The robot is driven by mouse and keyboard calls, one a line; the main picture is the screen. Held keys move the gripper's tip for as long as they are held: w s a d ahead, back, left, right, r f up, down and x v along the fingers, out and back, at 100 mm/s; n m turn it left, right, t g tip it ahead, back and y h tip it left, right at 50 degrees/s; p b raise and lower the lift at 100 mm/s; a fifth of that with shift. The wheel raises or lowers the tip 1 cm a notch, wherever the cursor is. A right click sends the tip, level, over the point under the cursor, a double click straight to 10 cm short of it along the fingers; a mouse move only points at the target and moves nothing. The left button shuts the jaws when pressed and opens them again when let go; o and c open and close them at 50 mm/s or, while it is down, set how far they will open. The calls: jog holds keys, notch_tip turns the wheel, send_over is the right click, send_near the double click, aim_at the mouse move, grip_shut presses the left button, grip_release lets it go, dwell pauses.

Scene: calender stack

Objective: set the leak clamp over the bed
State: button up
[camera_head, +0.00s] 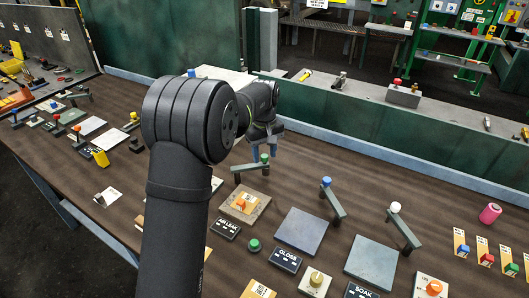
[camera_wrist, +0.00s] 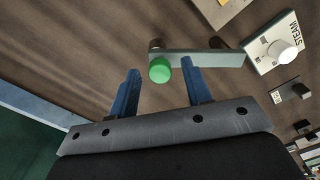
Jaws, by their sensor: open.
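The leak clamp is a grey bar (camera_head: 249,168) with a green knob (camera_head: 264,158) on its right end, standing behind the square bed plate (camera_head: 238,212) above the AIR LEAK label. The bar lies off to the back of the bed, not across it. In the wrist view the bar (camera_wrist: 215,58) runs right from the green knob (camera_wrist: 160,70). My gripper (camera_head: 265,150) is open, its blue fingers at the green knob. In the wrist view the gripper (camera_wrist: 160,78) has one finger on each side of the knob. Contact cannot be told.
An orange piece (camera_head: 243,204) lies on the bed. To the right stand similar clamps with a blue knob (camera_head: 326,182) and a white knob (camera_head: 395,207), beside grey plates. The STEAM panel (camera_wrist: 272,43) lies right in the wrist view. A low wall (camera_head: 400,170) edges the table's back.

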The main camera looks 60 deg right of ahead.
grip_shut()
jog(key=a+m, duration=1.2)
jog(key=m, duration=0.4)
jog(key=shift+s, duration=0.3)
dwell(0.4)
dwell(0.4)
grip_release()
